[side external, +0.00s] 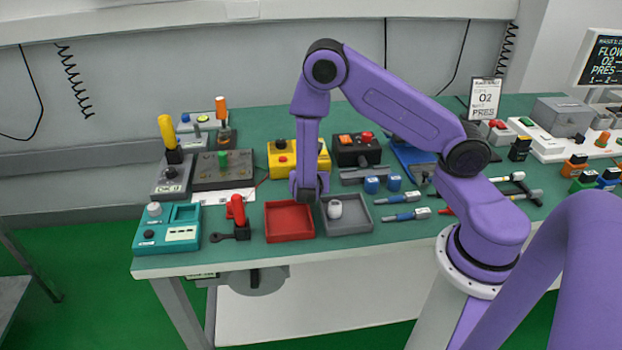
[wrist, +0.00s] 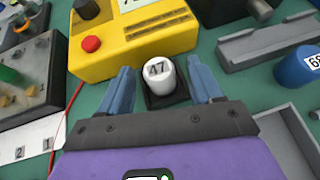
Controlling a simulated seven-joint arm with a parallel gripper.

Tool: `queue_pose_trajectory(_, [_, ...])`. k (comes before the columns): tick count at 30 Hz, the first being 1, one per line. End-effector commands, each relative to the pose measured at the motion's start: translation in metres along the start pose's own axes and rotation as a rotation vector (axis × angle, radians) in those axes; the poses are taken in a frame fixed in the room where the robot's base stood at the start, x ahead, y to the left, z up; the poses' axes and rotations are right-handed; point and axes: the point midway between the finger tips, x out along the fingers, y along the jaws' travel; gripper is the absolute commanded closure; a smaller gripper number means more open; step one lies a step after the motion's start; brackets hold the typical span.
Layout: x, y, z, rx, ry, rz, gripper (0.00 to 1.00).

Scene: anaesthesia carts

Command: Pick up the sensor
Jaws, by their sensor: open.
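No part is clearly marked as the sensor. In the wrist view, a white cylinder labelled 47 (wrist: 158,72) stands upright on a black square base (wrist: 166,98). My gripper (wrist: 160,75) is open, with one blue finger on each side of the cylinder and visible gaps between. I cannot tell how far the fingertips are above its level. In the side view my gripper (side external: 309,194) points down at the back of the red tray, and the arm hides the labelled cylinder. Another white rounded piece (side external: 335,209) is in the grey tray (side external: 362,226).
A yellow box with a red button (wrist: 140,45) stands just behind the cylinder. A blue cylinder (wrist: 297,68) and a grey slotted block (wrist: 266,44) are to the right. The red tray (side external: 289,222) and a red-handled lever (side external: 238,212) are near the front edge.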

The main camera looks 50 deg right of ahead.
Motion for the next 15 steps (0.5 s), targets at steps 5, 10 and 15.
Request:
queue_pose_trajectory(5, [0.0021,0.0003,0.0,0.0,0.0,0.001,0.35])
queue_pose_trajectory(10, [0.0018,0.0003,0.0,0.0,0.0,0.001,0.65])
queue_pose_trajectory(15, [0.0017,0.0003,0.0001,0.0,0.0,0.001,1.0])
